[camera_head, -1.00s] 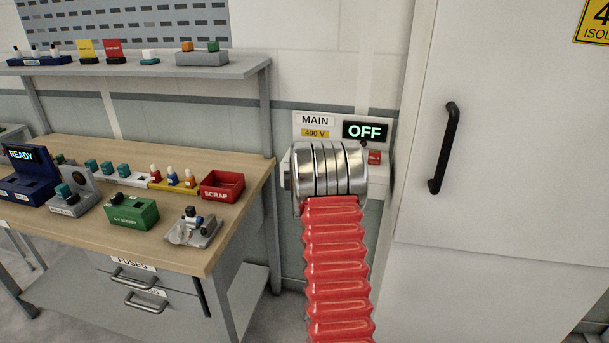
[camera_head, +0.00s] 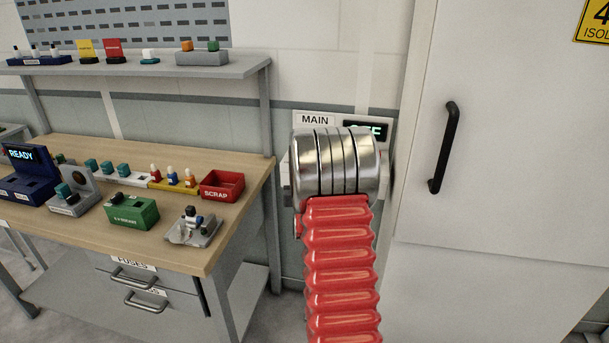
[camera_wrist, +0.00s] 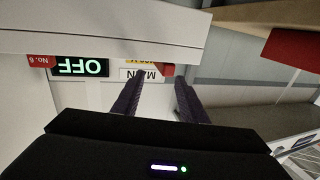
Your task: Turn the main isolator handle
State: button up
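The main isolator's panel (camera_head: 300,122) is on the wall beside the white cabinet, mostly hidden behind my arm in the head view. In the wrist view, which is upside down, its display (camera_wrist: 80,67) reads OFF, with the MAIN label (camera_wrist: 145,73) beside it. My gripper (camera_wrist: 160,77) is open, its two dark fingers apart and pointing at the panel. A small red piece (camera_wrist: 168,70) shows just past the fingertips, between them; I cannot tell whether it is the handle. Nothing is visibly held. The gripper is hidden in the head view.
A white cabinet door with a black handle (camera_head: 445,148) stands close on the right. A workbench (camera_head: 235,215) with a red SCRAP bin (camera_head: 222,186) and several small parts is on the left, with a shelf (camera_head: 130,68) above. A pale slab (camera_wrist: 100,30) crosses the top of the wrist view.

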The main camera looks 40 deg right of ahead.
dwell(0.3)
notch_tip(320, 180, down, 11)
jog(key=s+a+g+y, duration=0.2)
jog(key=a+g+y, duration=0.1)
jog(key=s+a+f+n+g+y, duration=0.15)
jog(key=s+a+g+y, duration=0.35)
jog(key=a, duration=0.5)
jog(key=s+a+r+n+y, duration=0.1)
jog(key=s+a+r, duration=0.5)
jog(key=a, duration=0.6)
jog(key=s+a+r+n+y, duration=0.1)
jog(key=s+a+r+n, duration=0.2)
jog(key=s+a+r, duration=0.4)
jog(key=s+a+r+n+y, duration=0.2)
jog(key=s+a+r, duration=0.4)
jog(key=a, duration=1)
jog(key=s+n, duration=0.1)
jog(key=s, duration=0.2)
jog(key=shift+s+a+r, duration=0.15)
jog(key=shift+a, duration=0.2)
jog(key=shift+c, duration=0.4)
